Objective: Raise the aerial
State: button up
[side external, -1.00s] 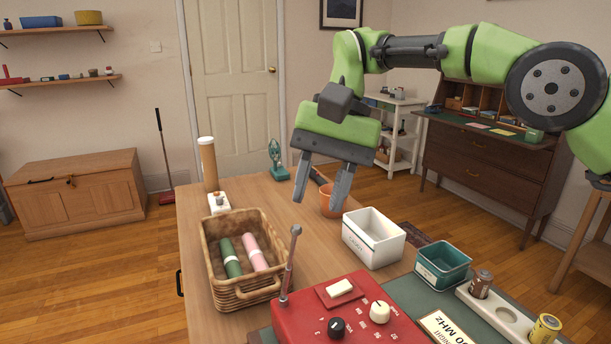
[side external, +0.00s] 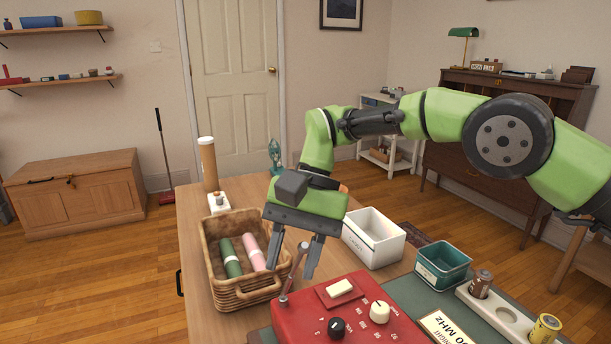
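The red radio (side external: 352,312) sits at the front of the table with a white switch and two knobs on top. Its grey aerial (side external: 292,274) rises from the left rear corner and leans to the right, with a small knob at its tip. My gripper (side external: 291,271) is open, its fingers pointing down. In the picture the aerial shows between the two fingers, near the right one. I cannot tell whether a finger touches it.
A wicker basket (side external: 223,291) with a green and a pink roll stands left of my gripper. A white box (side external: 373,246) and a teal bin (side external: 443,270) stand to the right. A battery tray (side external: 503,315) lies at front right.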

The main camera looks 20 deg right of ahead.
jog(key=shift+w, duration=0.1)
jog(key=shift+s+f+t, duration=0.25)
jog(key=shift+s+t, duration=0.35)
jog(key=shift+s, duration=0.1)
notch_tip(320, 180, up, 12)
jog(key=d+n+t+h, duration=0.1)
jog(key=n+h, duration=0.2)
jog(key=shift+f+n, duration=0.25)
jog(key=shift+n, duration=0.05)
jog(key=shift+d+h, duration=0.15)
jog(key=shift+h, duration=0.15)
